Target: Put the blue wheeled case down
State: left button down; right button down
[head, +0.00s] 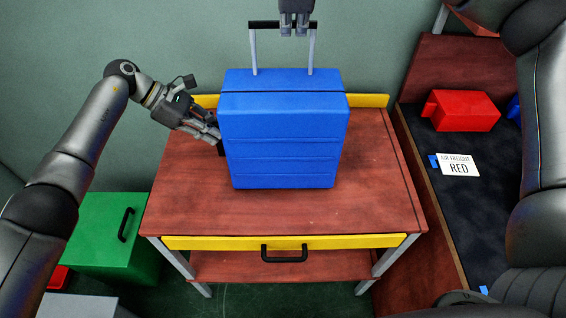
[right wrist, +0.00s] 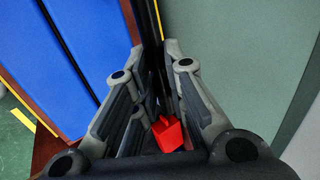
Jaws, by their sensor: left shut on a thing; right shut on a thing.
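The blue wheeled case (head: 284,135) is upright over the red-brown table, its pull handle (head: 282,24) extended above it. I cannot tell if its bottom touches the tabletop; its wheels are not visible. My right gripper (head: 295,30) is shut on the black bar of the pull handle. In the right wrist view the fingers (right wrist: 158,85) close around the dark bar, with the blue case (right wrist: 75,55) to the left. My left gripper (head: 217,137) is shut at the case's left side, on a dark part that looks like its side handle.
The table (head: 375,190) has bare top around the case and a yellow-fronted drawer (head: 325,242). A green case (head: 100,235) stands on the floor at left. At right, a dark conveyor (head: 450,205) carries a red case (head: 462,110) and a card reading RED (head: 459,165).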

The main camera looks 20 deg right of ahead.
pick_arm(q)
jog(key=c, duration=1.4)
grip_release()
jog(key=shift+s, duration=0.1)
jog(key=shift+c, duration=0.2)
pick_arm(e)
jog(key=c, duration=1.5)
grip_release()
jog(key=shift+s+r, duration=0.1)
jog(key=shift+r, duration=0.05)
pick_arm(q)
jog(key=v, duration=1.2)
pick_arm(e)
jog(key=v, duration=1.1)
jog(key=shift+s+a+r, duration=0.1)
jog(key=shift+s+r, duration=0.05)
jog(key=shift+r, duration=0.15)
